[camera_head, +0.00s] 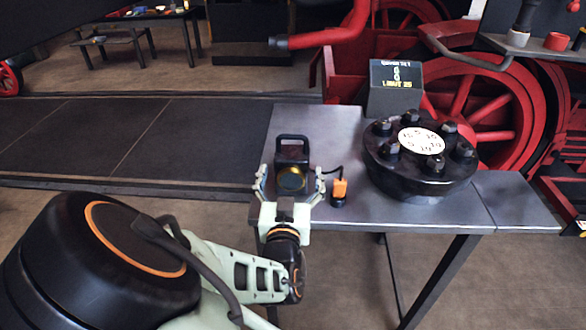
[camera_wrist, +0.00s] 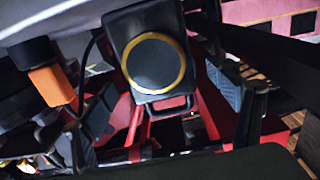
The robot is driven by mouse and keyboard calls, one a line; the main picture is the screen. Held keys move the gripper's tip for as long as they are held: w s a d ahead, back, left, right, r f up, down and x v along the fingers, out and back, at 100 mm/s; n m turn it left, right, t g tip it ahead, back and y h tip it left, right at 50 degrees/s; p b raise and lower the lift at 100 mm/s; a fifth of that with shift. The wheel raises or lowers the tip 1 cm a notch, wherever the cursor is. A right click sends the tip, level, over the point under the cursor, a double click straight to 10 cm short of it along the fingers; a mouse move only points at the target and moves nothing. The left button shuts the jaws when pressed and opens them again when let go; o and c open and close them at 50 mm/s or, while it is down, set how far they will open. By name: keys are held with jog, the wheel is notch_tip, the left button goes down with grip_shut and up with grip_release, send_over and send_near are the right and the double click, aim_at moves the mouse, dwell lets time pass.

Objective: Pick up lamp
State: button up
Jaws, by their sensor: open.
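The lamp (camera_head: 291,155) is a black box-shaped lantern with a loop handle on top and a round, yellow-ringed lens. It stands upright near the left end of the grey metal table. In the wrist view the lamp (camera_wrist: 154,62) appears upside down, its lens facing the camera and its handle low in the picture. My gripper (camera_head: 290,181) is open, with one finger on each side of the lamp at about lens height. I cannot tell whether the fingers touch it. In the wrist view my gripper (camera_wrist: 165,130) shows its fingers apart, with the lamp above and between them.
The metal table (camera_head: 335,128) also holds an orange-and-black cabled device (camera_head: 340,188) close to the lamp's right. A black bolted flange (camera_head: 420,180) and a small display box (camera_head: 396,88) stand farther right. Red wheels (camera_head: 480,105) are behind. Open floor lies left.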

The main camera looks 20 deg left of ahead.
jog(key=x, duration=0.4)
jog(key=shift+w+f, duration=0.1)
jog(key=shift+w, duration=0.3)
jog(key=shift+a, duration=0.1)
jog(key=c, duration=1.8)
